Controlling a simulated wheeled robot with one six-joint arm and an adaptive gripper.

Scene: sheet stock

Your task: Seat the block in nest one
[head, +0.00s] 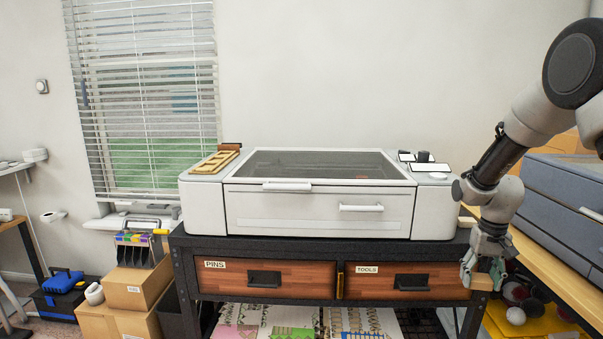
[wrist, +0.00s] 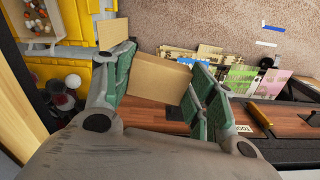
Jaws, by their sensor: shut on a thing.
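My gripper (head: 482,266) hangs low at the right, beside the front right corner of the dark bench. It is shut on a plain tan block (head: 482,283), which shows below the fingers. In the wrist view the block (wrist: 158,80) sits between the green finger pads of my gripper (wrist: 163,68). A tan wooden frame with cut-out openings (head: 215,162) lies on the left top of the white machine. I cannot tell whether these openings are the nests; no nest label is readable.
The white machine (head: 320,210) with a glass lid stands on the bench, above drawers marked PINS (head: 265,279) and TOOLS (head: 411,282). A yellow tray (head: 530,322) with balls is right of the gripper. A grey cabinet (head: 565,195) stands at right. Printed sheets (head: 300,322) lie below.

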